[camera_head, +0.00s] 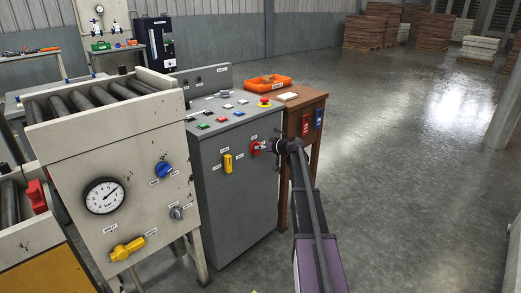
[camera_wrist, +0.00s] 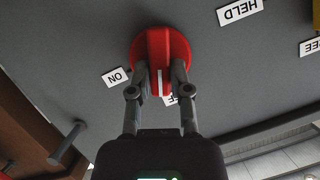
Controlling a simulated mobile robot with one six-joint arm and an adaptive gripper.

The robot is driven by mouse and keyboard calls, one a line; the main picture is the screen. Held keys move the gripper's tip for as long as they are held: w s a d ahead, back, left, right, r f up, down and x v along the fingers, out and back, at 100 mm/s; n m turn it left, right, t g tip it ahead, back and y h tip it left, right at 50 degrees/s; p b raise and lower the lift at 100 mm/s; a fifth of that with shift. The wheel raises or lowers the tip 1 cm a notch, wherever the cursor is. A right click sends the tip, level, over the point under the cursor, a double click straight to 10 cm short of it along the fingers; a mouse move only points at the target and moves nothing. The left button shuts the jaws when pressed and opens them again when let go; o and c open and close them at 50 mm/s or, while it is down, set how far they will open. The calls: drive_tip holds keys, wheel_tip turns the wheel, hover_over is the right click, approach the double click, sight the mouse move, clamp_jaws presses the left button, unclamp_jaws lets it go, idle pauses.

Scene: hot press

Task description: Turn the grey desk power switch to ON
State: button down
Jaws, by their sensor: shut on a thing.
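The grey desk (camera_head: 232,185) stands in the middle of the head view, with the red power switch (camera_head: 255,148) on its front face. In the wrist view, which is upside down, the red switch (camera_wrist: 160,50) is a round knob with a raised grip and a white pointer line. The line points toward a partly hidden label ending in F (camera_wrist: 170,100). The ON label (camera_wrist: 116,77) is at left. My gripper (camera_wrist: 160,68) is shut on the switch, one finger on each side. My gripper (camera_head: 270,147) also reaches it in the head view.
A yellow switch (camera_head: 227,162) is left of the red one, near the HELD label (camera_wrist: 240,10). A brown wooden cabinet (camera_head: 306,120) with an orange tray (camera_head: 268,82) adjoins the desk. A roller press with a gauge (camera_head: 103,196) stands left. Floor at right is clear.

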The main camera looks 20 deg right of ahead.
drive_tip(key=shift+w+d+f+m+t+y+b, duration=0.1)
drive_tip(key=shift+f+m+t+y+b, duration=0.1)
drive_tip(key=shift+m+y+b, duration=1.25)
drive_tip(key=shift+w+d+f+m+t+y+b, duration=0.15)
drive_tip(key=shift+m+y+b, duration=0.25)
drive_tip(key=shift+m+b, duration=1.2)
drive_tip(key=shift+s+d+f+m+t+y+b, duration=0.2)
drive_tip(key=shift+m+y+b, duration=0.65)
drive_tip(key=shift+m, duration=1.5)
drive_tip(key=shift+w+a, duration=0.1)
drive_tip(key=shift+w, duration=0.05)
drive_tip(key=c, duration=0.6)
unclamp_jaws()
drive_tip(key=shift+o, duration=0.2)
drive_tip(key=v, duration=1.2)
drive_tip(key=shift+f, duration=0.15)
